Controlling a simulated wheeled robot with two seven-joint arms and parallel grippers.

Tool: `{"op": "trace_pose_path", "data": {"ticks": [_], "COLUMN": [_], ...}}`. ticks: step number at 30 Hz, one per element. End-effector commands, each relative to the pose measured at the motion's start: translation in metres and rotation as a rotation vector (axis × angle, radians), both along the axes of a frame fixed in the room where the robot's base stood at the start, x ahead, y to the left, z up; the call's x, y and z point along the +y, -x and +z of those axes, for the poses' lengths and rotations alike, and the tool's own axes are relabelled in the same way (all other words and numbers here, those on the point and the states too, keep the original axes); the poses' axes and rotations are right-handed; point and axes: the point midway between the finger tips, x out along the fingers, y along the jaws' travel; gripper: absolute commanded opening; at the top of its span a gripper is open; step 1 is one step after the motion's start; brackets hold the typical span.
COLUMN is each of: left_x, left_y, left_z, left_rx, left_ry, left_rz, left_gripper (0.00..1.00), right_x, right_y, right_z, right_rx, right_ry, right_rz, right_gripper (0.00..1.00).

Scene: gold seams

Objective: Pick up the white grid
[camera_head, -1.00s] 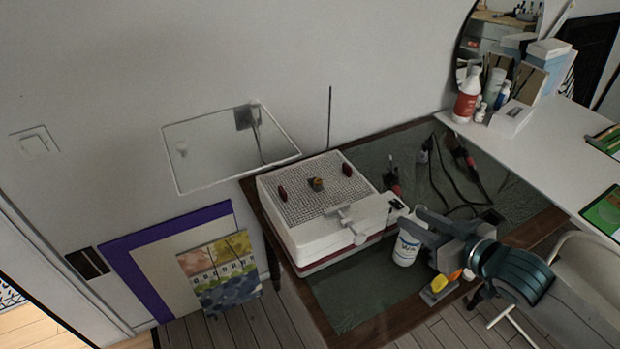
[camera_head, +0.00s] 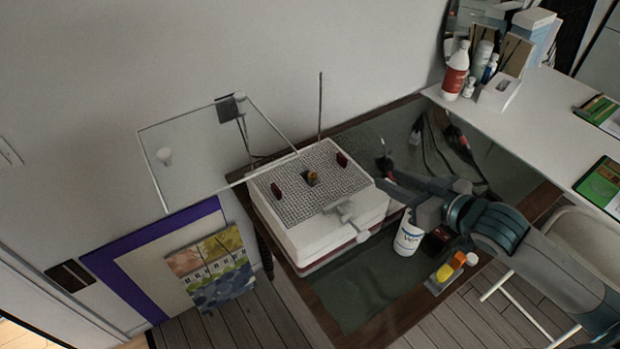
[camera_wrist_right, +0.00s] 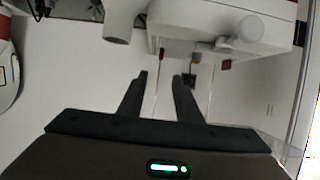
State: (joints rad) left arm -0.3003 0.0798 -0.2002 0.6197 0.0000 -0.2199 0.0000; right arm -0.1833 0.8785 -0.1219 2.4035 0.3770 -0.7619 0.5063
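The white grid (camera_head: 295,205) lies flat on top of a white box-shaped machine (camera_head: 325,238). Two dark red pieces (camera_head: 277,192) and a small brown-gold piece (camera_head: 312,178) rest on it. My right gripper (camera_head: 384,174) is beside the machine's right edge, with its fingers pointing left toward the grid. In the right wrist view its two fingers (camera_wrist_right: 160,76) are apart with nothing between them. The machine's white body (camera_wrist_right: 222,28) shows beyond them at the upper right; the grid's surface is not clearly visible there. My left gripper is out of view.
A white bottle (camera_head: 407,238) stands just below my right gripper on the dark table (camera_head: 360,290). Cables and tools lie at the table's back right. A white desk (camera_head: 530,120) with bottles adjoins on the right.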

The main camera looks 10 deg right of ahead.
Motion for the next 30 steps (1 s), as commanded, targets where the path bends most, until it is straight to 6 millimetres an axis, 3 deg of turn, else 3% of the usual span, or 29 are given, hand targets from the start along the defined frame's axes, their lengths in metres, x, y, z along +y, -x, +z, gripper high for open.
{"op": "trace_pose_path", "data": {"ticks": [8, 21, 30], "left_x": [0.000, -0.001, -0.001], "left_y": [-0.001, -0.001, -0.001], "left_z": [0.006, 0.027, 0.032], "left_rx": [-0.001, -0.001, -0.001], "left_ry": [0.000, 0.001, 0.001], "left_rz": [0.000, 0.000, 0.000], "left_gripper": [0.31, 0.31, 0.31], "right_x": [0.006, 0.030, 0.039], "right_y": [-0.017, -0.083, -0.106], "right_z": [-0.006, -0.033, -0.046], "right_rx": [0.000, 0.000, 0.000], "right_ry": [-0.002, -0.003, 0.000], "right_rz": [-0.002, -0.002, 0.000], "right_gripper": [0.31, 0.31, 0.31]}}
